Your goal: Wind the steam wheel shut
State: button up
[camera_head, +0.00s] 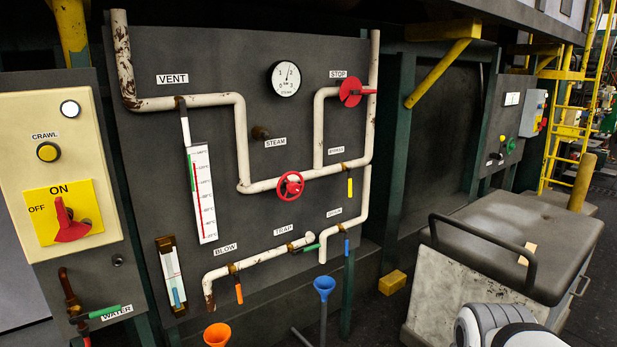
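A red handwheel (291,186) sits on the white pipe run in the middle of the dark panel (215,65). The "STEAM" label (275,142) is above it and to its left, beside a small brown fitting (260,132). How far the wheel is wound cannot be told. A round white pressure gauge (285,79) is above the wheel. A white and grey part of my arm shows at the bottom right, well away from the wheel. My gripper is not in view.
A red valve (351,92) by the "STOP" label is at upper right. Orange (217,334) and blue (324,285) funnels stand below the panel. A grey cart (495,245) with a black handle stands at right. A yellow block (393,282) lies on the floor.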

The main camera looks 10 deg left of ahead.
aim_at(293, 188)
jog(key=u, duration=0.1)
jog(key=i, duration=1.05)
jog(key=u, duration=0.25)
